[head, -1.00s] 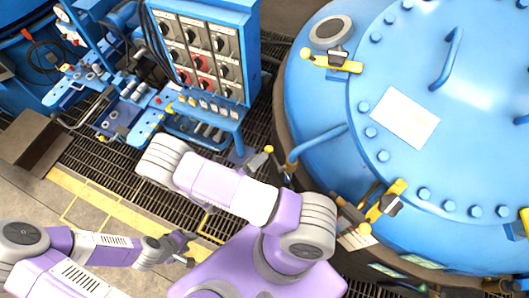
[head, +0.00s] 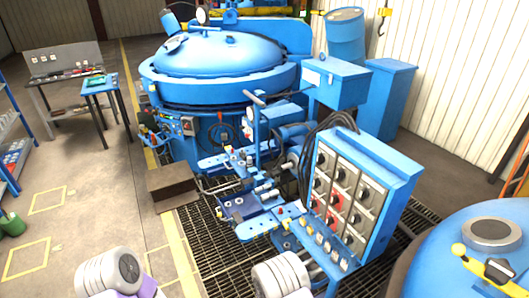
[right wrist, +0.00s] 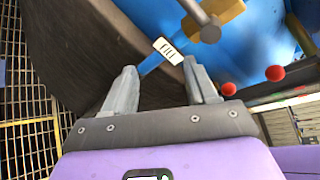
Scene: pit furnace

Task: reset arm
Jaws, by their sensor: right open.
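My right gripper (right wrist: 160,92) shows in the right wrist view with its two grey fingers apart and nothing between them. Beyond the fingers is a blue surface with a small white label (right wrist: 168,50) and a grey rod end (right wrist: 207,22). In the head view only the upper links of my arms show at the bottom edge. Both grippers are outside the head view, and my left gripper is seen nowhere.
A blue control panel with knobs (head: 345,190) stands on the grating. A large blue furnace vessel (head: 220,60) is behind it, and another blue lid (head: 450,240) is at lower right. A brown block (head: 173,183) lies left. Red knobs (right wrist: 275,73) are right of my right gripper.

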